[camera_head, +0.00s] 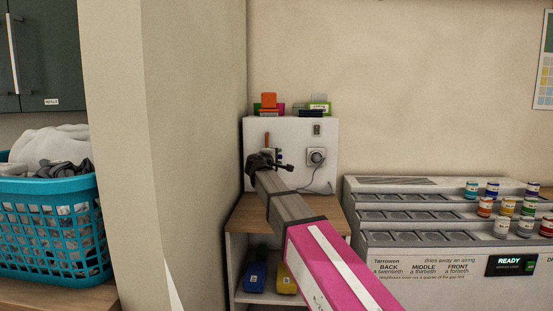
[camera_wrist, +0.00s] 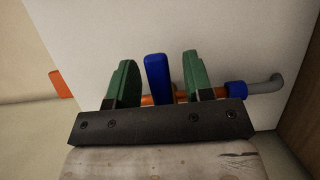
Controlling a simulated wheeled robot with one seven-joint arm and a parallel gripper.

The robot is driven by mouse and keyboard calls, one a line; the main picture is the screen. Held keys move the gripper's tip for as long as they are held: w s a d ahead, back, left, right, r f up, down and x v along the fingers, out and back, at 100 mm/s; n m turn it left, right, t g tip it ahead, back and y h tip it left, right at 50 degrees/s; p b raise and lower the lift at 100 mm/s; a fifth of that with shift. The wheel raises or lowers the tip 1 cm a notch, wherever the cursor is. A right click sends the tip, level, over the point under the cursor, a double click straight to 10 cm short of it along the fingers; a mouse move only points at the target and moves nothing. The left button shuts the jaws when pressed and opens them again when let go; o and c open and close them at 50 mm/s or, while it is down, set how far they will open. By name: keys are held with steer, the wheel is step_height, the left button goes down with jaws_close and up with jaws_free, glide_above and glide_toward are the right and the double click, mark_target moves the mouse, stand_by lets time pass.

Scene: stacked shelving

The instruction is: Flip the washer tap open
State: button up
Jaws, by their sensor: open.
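The tap's blue lever handle (camera_wrist: 156,78) stands up between my gripper's two green fingers in the wrist view. Gaps show on both sides of it. An orange pipe (camera_wrist: 147,100) runs sideways behind the fingers, with a blue collar (camera_wrist: 236,89) and a grey bent end (camera_wrist: 268,84) at right. My gripper (camera_wrist: 159,72) is open around the lever. In the head view my gripper (camera_head: 268,160) is in front of the white panel (camera_head: 311,132) and hides most of the tap.
A round grey socket with a cable (camera_head: 316,156) is on the panel to the right. Small coloured boxes (camera_head: 269,101) stand on top. A wall corner (camera_head: 195,130) rises close at left. A wooden shelf top (camera_head: 243,212) lies below, and a stepped rack with jars (camera_head: 420,220) stands at right.

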jaws_close()
